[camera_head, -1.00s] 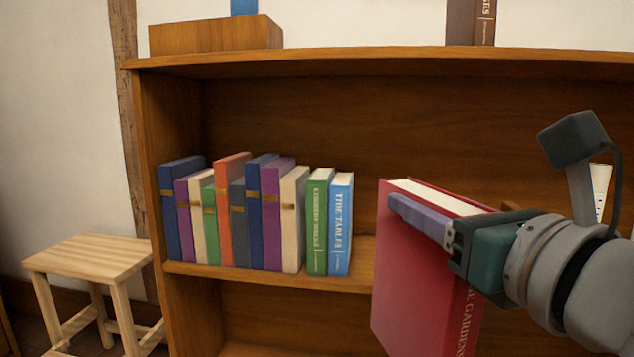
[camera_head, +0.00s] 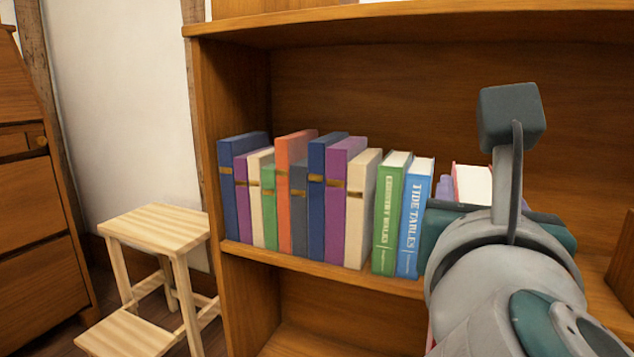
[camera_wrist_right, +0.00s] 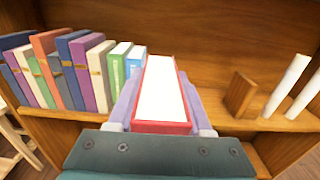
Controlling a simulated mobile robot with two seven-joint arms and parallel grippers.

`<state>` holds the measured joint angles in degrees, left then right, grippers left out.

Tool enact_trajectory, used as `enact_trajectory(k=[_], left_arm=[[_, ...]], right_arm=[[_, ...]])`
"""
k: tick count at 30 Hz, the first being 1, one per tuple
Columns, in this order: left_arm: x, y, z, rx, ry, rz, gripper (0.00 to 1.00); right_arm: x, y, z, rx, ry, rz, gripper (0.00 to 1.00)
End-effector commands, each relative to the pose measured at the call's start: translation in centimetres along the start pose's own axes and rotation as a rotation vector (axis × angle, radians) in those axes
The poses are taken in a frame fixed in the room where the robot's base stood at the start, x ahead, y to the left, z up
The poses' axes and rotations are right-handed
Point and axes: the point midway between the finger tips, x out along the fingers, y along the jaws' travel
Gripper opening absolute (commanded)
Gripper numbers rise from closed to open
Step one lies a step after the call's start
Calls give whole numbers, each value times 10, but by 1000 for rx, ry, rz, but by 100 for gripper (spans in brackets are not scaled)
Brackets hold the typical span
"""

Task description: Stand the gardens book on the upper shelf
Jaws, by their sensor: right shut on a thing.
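The red gardens book (camera_head: 473,183) is mostly hidden behind my right gripper (camera_head: 462,188) in the head view. In the right wrist view the book (camera_wrist_right: 161,90) stands upright, its white page edge up, between the two purple fingers of my right gripper (camera_wrist_right: 160,103), which is shut on it. The book is at the upper shelf (camera_head: 312,267), just right of the blue Tide Tables book (camera_head: 414,215). I cannot tell whether its bottom touches the board. My left gripper is not in view.
A wooden step stool (camera_head: 155,235) is at left.

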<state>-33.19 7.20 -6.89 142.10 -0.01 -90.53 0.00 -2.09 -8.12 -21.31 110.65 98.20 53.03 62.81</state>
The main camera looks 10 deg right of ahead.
Motion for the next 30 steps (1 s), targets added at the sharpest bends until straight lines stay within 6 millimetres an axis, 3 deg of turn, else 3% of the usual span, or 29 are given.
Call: enact_trajectory(k=[8, 30], left_arm=[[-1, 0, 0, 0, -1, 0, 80], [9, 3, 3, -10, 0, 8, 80]], right_arm=[[8, 0, 0, 0, -1, -1, 0], [66, 0, -11, -1, 0, -1, 0]])
